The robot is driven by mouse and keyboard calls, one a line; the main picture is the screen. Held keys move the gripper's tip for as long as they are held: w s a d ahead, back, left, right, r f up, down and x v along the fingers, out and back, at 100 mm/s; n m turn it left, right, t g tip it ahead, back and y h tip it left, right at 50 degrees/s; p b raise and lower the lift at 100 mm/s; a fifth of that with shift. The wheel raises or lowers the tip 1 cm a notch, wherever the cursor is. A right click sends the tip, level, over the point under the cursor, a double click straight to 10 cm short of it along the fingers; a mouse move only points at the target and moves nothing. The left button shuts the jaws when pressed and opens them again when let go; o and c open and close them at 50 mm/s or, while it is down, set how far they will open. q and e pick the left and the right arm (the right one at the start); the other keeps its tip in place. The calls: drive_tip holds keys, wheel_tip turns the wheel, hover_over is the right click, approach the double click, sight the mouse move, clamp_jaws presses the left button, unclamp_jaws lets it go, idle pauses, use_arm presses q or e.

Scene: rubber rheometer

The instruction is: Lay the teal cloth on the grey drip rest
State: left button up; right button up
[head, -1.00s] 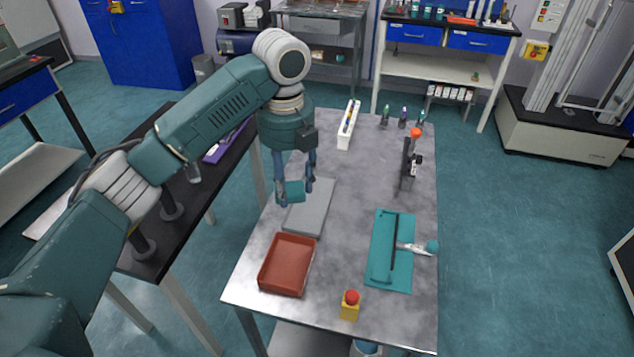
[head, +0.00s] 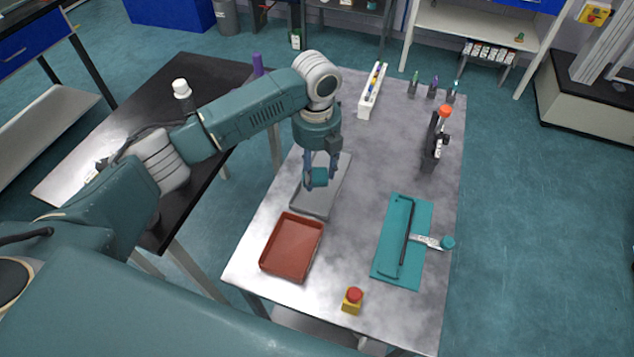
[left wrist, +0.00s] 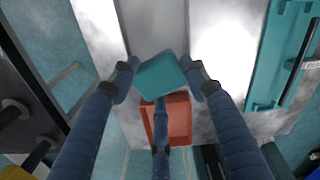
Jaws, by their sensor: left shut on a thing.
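My left gripper (head: 319,179) is shut on the small teal cloth (head: 317,177), seen edge-on as a folded block between the fingers. The cloth also shows in the left wrist view (left wrist: 162,74) between the fingertips. The grey drip rest (head: 314,203), a flat grey slab, lies on the metal table behind the red tray. In the head view the cloth is over the drip rest; I cannot tell whether it touches. The left wrist view shows the drip rest (left wrist: 157,25) beyond the cloth. My right gripper is in neither view.
The red tray (head: 292,247) sits just in front of the drip rest. A teal mat (head: 388,262) with a black bar lies to the right. A yellow and red button (head: 353,300) is at the front. A white bin (head: 366,100) and small bottles stand behind.

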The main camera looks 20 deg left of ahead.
sight(317, 196)
use_arm(q)
wheel_tip(317, 196, down, 6)
drive_tip(key=shift+f+p, duration=0.1)
drive_tip(key=shift+p, duration=0.3)
drive_tip(key=shift+f, duration=0.15)
drive_tip(key=shift+s, duration=0.1)
drive_tip(key=shift+f, duration=0.15)
drive_tip(key=o, duration=0.7)
drive_tip(key=shift+o, duration=0.2)
wheel_tip(317, 196, up, 12)
drive_tip(key=shift+f+b, duration=0.25)
drive_tip(key=shift+b, duration=0.65)
drive_tip(key=shift+r, duration=0.4)
drive_tip(key=shift+r, duration=0.1)
